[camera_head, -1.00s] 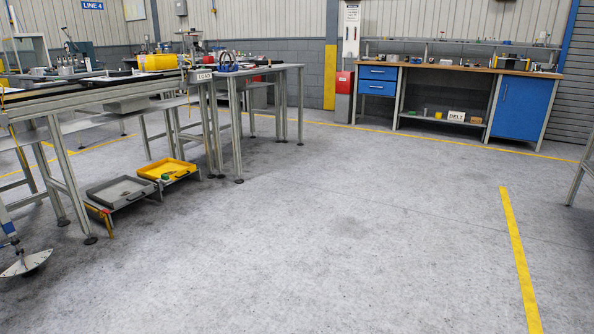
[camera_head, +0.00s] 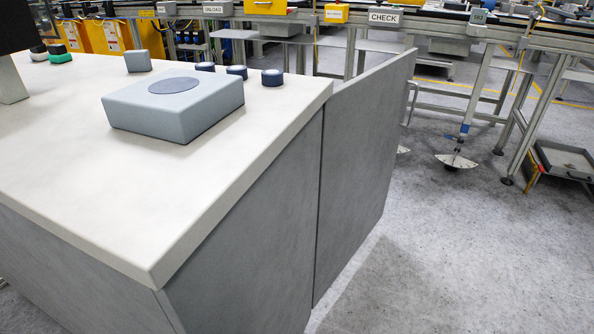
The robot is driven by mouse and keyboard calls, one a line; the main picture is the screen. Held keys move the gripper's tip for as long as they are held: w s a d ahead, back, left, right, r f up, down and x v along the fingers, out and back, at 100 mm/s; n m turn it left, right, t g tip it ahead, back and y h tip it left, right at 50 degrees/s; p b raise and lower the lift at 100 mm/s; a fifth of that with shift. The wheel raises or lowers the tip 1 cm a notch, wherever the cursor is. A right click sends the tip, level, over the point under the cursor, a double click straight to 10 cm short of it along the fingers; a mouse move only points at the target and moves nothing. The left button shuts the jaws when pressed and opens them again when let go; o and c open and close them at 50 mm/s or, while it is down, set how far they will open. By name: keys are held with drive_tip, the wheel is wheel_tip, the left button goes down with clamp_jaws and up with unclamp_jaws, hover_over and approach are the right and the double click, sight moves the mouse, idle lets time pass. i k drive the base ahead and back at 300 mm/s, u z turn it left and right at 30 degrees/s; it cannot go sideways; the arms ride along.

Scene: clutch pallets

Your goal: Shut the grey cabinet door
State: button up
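The grey cabinet (camera_head: 75,285) stands at the left and front of the head view, with a thick pale top (camera_head: 60,135). Its grey door (camera_head: 362,165) is a flat panel at the right side of the cabinet. The door stands open, swung out past the cabinet's far right corner, with a dark gap along its near edge. Its handle, if any, does not show. The cabinet's inside is hidden. My gripper is not in view.
On the pale top are a blue-grey box (camera_head: 174,106), a small grey block (camera_head: 138,61) and several dark round knobs (camera_head: 272,77). Behind runs a line of metal benches with a CHECK sign (camera_head: 384,17). A grey tray (camera_head: 566,160) is low at right. Floor (camera_head: 450,270) right of the door is clear.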

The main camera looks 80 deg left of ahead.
sight(363, 120)
drive_tip(key=u, duration=2.25)
drive_tip(key=i, duration=0.4)
drive_tip(key=z, duration=0.55)
drive_tip(key=i, duration=1.9)
drive_tip(key=u, duration=0.25)
